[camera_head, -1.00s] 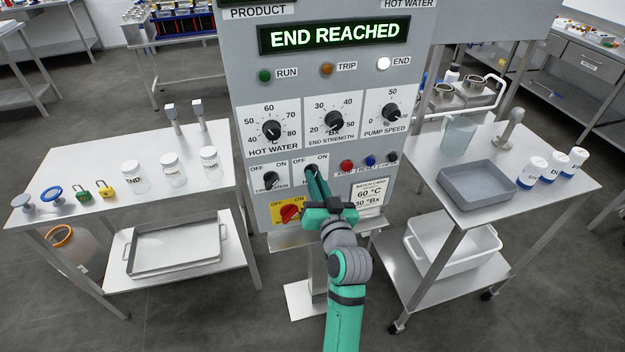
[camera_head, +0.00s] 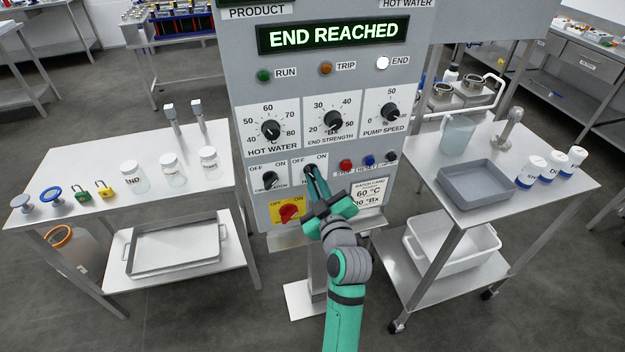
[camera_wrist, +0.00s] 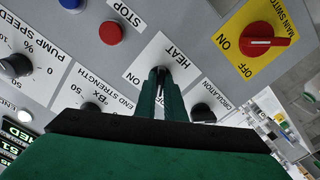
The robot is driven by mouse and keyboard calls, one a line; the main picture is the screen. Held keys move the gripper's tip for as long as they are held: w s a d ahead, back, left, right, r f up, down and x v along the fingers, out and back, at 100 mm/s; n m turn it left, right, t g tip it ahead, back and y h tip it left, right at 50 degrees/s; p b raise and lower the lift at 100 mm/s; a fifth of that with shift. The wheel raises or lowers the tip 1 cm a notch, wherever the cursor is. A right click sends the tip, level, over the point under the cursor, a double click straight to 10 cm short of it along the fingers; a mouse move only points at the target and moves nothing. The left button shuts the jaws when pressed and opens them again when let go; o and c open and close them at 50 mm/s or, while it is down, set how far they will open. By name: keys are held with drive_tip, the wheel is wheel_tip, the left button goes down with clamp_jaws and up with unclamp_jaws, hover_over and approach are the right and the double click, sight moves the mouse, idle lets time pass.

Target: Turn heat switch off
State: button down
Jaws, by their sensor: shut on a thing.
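The heat switch (camera_head: 309,169) is a small black knob on a white plate marked OFF and ON, on the front of the grey control panel. My gripper (camera_head: 312,174) reaches the panel from below. In the wrist view its two green fingers (camera_wrist: 160,78) are shut on the black knob. The fingers cover most of the knob, so I cannot tell exactly which mark it points at.
The circulation switch (camera_head: 270,180) is close on the left. The red main switch (camera_head: 290,213) on its yellow plate is just below. The red stop button (camera_head: 346,166) is on the right. The display (camera_head: 334,35) reads END REACHED. Side tables flank the panel.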

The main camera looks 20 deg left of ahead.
drive_tip(key=shift+s+a+r+n, duration=0.1)
drive_tip(key=shift+a+r+n, duration=0.05)
drive_tip(key=shift+n, duration=0.95)
drive_tip(key=c, duration=1.8)
unclamp_jaws()
drive_tip(key=shift+c, duration=0.2)
drive_tip(key=shift+s+d, duration=0.1)
drive_tip(key=shift+d, duration=0.1)
drive_tip(key=v, duration=1)
drive_tip(key=shift+s, duration=0.2)
drive_tip(key=shift+d, duration=0.1)
